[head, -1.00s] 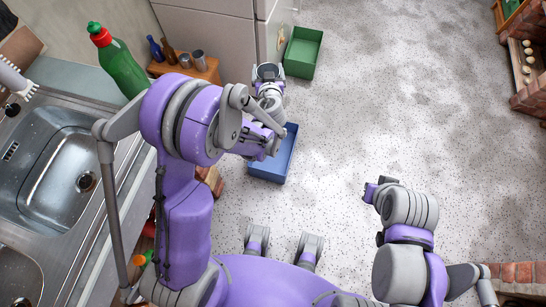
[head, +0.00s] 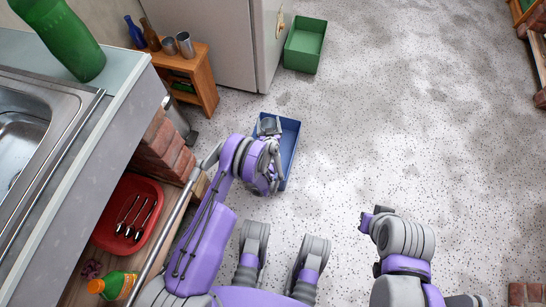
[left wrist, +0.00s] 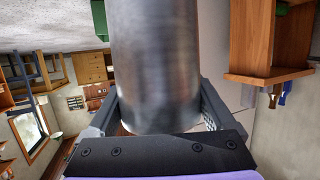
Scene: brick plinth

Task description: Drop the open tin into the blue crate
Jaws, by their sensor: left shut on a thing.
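The open tin (head: 268,122) is a grey metal cylinder. It fills the middle of the left wrist view (left wrist: 155,60), between the dark fingers of my left gripper (left wrist: 158,112). My left gripper (head: 269,131) is shut on the tin. In the head view they overlap the blue crate (head: 290,137) on the floor; I cannot tell how high above its floor the tin is. My arm hides the crate's near left part. My right gripper (head: 372,220) is to the right, away from the crate; its fingers are too unclear to judge.
A green crate (head: 304,47) stands farther back beside the white fridge (head: 235,45). A wooden shelf (head: 190,75) with bottles and cups is at the left. The counter with the sink (head: 30,125) and a red tray (head: 127,213) are left.

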